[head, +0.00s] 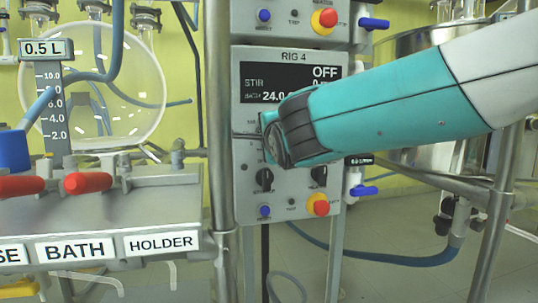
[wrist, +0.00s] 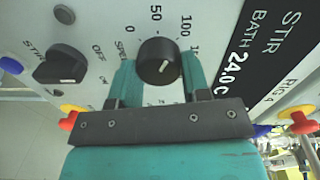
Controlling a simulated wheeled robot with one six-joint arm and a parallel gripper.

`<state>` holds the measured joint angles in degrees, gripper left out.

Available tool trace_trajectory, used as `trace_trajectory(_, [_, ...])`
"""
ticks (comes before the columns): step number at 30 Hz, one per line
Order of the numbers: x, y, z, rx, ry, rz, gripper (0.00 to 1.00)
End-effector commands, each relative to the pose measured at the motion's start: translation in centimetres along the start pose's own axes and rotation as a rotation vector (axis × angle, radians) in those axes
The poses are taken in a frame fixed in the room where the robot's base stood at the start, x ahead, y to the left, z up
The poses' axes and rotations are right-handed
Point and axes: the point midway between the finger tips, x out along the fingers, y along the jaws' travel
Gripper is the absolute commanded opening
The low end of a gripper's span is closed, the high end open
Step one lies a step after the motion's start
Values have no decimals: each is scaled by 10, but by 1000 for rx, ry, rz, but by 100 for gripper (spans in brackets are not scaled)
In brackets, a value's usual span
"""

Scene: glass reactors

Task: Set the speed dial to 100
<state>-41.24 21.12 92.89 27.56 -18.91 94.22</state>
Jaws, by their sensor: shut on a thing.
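The black round speed dial (wrist: 159,62) sits on the panel in the wrist view, with "50" and "100" printed around it and a short white mark on its face. My gripper (wrist: 160,78) has one teal finger on each side of the dial and is shut on it. In the head view my gripper (head: 270,138) is against the RIG 4 panel (head: 246,205) and hides the dial. The display (head: 290,82) reads STIR OFF and a bath value starting 24.0. The exact number at the dial's mark cannot be told.
The black STIR switch (wrist: 60,62) is beside the dial; it also shows below my gripper in the head view (head: 264,180). A second knob (head: 318,176) and a red-yellow button (head: 319,205) are to its right.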

Motion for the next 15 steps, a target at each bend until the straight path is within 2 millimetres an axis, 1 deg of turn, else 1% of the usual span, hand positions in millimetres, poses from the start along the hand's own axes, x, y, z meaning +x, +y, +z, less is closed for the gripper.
trace_trajectory(1, [0,5,-1,39,1,-2,19])
trace_trajectory(9, [1,4,-1,209,-6,1,19])
trace_trajectory(15, [0,2,-1,281,-11,2,19])
